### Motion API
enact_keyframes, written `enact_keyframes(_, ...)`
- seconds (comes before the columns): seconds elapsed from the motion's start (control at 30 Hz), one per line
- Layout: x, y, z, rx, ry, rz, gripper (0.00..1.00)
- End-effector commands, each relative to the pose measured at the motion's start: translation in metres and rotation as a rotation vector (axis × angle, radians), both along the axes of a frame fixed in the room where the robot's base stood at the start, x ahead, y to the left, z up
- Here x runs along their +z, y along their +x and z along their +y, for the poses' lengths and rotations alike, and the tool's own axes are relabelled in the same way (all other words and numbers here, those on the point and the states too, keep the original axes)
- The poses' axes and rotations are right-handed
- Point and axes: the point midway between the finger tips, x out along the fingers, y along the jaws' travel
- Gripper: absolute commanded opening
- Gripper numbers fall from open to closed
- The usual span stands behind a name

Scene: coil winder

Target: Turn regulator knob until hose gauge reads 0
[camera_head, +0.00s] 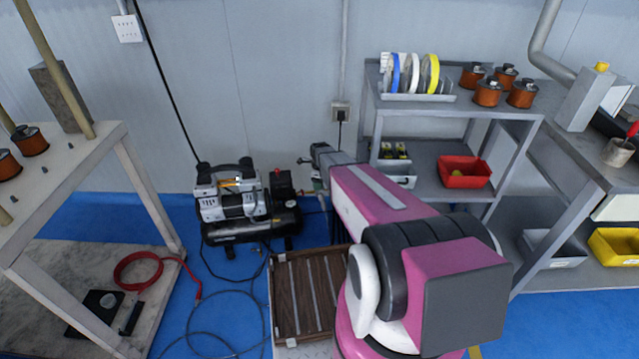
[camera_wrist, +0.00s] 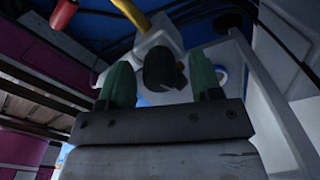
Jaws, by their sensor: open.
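In the wrist view, my gripper (camera_wrist: 161,82) is open, with one green finger on each side of a dark rounded knob (camera_wrist: 160,66). The knob looks like the regulator knob and lies between the fingers; I cannot tell whether either finger touches it. A pale disc with a blue edge (camera_wrist: 222,75) shows behind the right finger; I cannot tell whether it is a gauge. In the head view, the air compressor (camera_head: 238,205) stands on the blue floor by the wall, left of my gripper. No gauge reading is legible.
A red hose (camera_head: 137,262) lies coiled on the left bench's lower shelf (camera_head: 75,265). A dark slatted crate (camera_head: 311,285) is right of the compressor. A grey rack (camera_head: 420,105) with tape rolls and a red bin (camera_head: 464,172) stands at right. Thin hoses cross the floor.

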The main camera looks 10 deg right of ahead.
Motion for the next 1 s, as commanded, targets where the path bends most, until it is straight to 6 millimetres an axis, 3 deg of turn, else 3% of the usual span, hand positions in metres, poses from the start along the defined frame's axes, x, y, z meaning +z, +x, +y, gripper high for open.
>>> enact_keyframes(0.23,-0.0006,-0.0002,0.0000,0.000,0.000,0.000,0.59)
enact_keyframes(0.3,-0.0006,-0.0002,0.0001,0.000,0.000,0.000,0.36)
enact_keyframes(0.4,-0.0006,-0.0001,0.0000,0.000,0.000,0.000,0.09)
enact_keyframes(0.73,-0.0005,-0.0002,0.0000,0.029,0.000,0.000,0.10)
enact_keyframes(1.0,-0.0004,-0.0004,0.0000,0.176,0.000,0.000,0.10)
